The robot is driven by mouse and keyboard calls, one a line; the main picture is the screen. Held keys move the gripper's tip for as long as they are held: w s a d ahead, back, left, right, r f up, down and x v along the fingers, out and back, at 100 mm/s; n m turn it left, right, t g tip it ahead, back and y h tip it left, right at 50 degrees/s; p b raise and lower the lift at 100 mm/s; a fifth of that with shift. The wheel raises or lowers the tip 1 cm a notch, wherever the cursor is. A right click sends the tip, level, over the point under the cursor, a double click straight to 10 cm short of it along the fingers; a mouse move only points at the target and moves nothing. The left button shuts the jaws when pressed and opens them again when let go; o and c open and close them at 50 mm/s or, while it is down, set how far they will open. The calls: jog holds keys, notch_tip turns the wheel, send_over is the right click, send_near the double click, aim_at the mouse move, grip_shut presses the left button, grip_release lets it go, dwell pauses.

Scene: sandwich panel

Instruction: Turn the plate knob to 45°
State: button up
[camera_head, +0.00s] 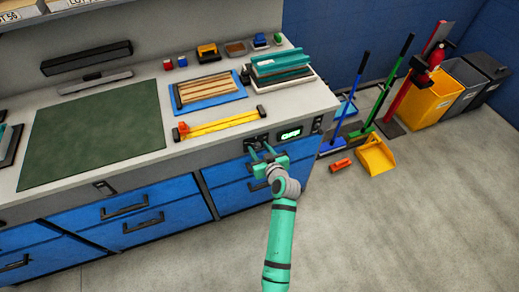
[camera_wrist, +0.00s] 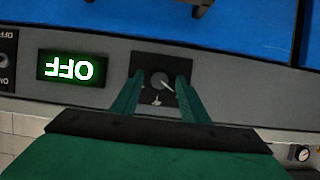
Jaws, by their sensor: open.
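The plate knob (camera_wrist: 160,81) is a small round grey dial with a pale pointer line on a black square plate. It shows in the wrist view between my fingers, on the grey panel strip. The view is upside down there, and the exact angle of the knob is hard to read. My gripper (camera_wrist: 156,98) is open, with one green finger on each side of the knob. I cannot tell whether the fingers touch it. In the head view my gripper (camera_head: 262,153) is at the bench's front panel and partly hides the knob. A green-lit display (camera_wrist: 66,68) beside it reads OFF.
Blue drawers (camera_head: 150,222) with dark handles lie below the panel. On the bench are a yellow clamp-like tool (camera_head: 218,124), a blue tray (camera_head: 182,106) and a green mat (camera_head: 95,135). An orange dustpan (camera_head: 376,157) and brooms stand on the floor to the right.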

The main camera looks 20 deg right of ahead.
jog(key=shift+c, duration=0.6)
grip_shut()
jog(key=m+y, duration=0.1)
jog(key=m, duration=0.1)
jog(key=m+y, duration=0.1)
jog(key=shift+d+m+y, duration=0.2)
jog(key=shift+m+y, duration=0.2)
jog(key=m+y, duration=0.1)
jog(key=m, duration=0.1)
jog(key=m+t+y, duration=0.1)
jog(key=m, duration=0.1)
jog(key=shift+d+f, duration=0.15)
jog(key=shift+f, duration=0.05)
jog(key=shift+m+y, duration=0.3)
jog(key=shift+y, duration=0.1)
